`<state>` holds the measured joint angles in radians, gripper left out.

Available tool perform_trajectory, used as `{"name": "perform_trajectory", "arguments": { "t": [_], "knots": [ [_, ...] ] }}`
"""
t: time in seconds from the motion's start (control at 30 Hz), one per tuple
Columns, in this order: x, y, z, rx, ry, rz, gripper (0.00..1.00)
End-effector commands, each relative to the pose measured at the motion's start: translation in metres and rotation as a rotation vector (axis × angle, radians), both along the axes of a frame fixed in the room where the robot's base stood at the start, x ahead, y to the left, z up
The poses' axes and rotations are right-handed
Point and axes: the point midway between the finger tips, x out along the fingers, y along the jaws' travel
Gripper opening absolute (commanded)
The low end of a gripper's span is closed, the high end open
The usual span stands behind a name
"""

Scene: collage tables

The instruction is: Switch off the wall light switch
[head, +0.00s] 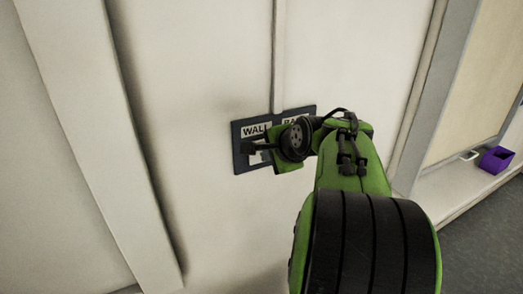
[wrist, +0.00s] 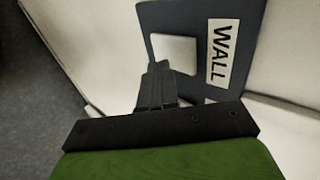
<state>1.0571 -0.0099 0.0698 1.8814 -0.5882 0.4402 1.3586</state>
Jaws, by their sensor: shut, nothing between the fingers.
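A dark blue-grey switch plate (head: 239,163) is fixed to the pale wall. It carries a white label reading "WALL" (head: 256,130) and a second label, partly hidden by my arm. In the wrist view the plate (wrist: 197,14) shows a white square switch (wrist: 176,50) beside the "WALL" label (wrist: 222,52). My gripper (head: 247,147) is at the plate's left part, below the "WALL" label. In the wrist view its black fingers (wrist: 158,68) are together and empty, overlapping the switch's lower corner. I cannot tell whether they touch it. The plate's right part is mostly hidden by my arm.
A thin vertical conduit (head: 279,55) runs up the wall from the plate. A raised wall post (head: 90,130) stands to the left. At the right are a framed panel (head: 478,80) and a purple container (head: 496,160) on a pale ledge.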

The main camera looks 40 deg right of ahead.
Motion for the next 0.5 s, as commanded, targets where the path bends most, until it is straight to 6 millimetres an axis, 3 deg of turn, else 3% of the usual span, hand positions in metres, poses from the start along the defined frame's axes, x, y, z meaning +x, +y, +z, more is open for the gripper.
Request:
{"name": "perform_trajectory", "arguments": {
  "t": [0.2,0.5],
  "knots": [
    [0.022,-0.006,0.006,-0.001,0.000,0.001,0.00],
    [0.024,-0.007,0.006,-0.001,0.000,-0.001,0.00]
  ]
}}
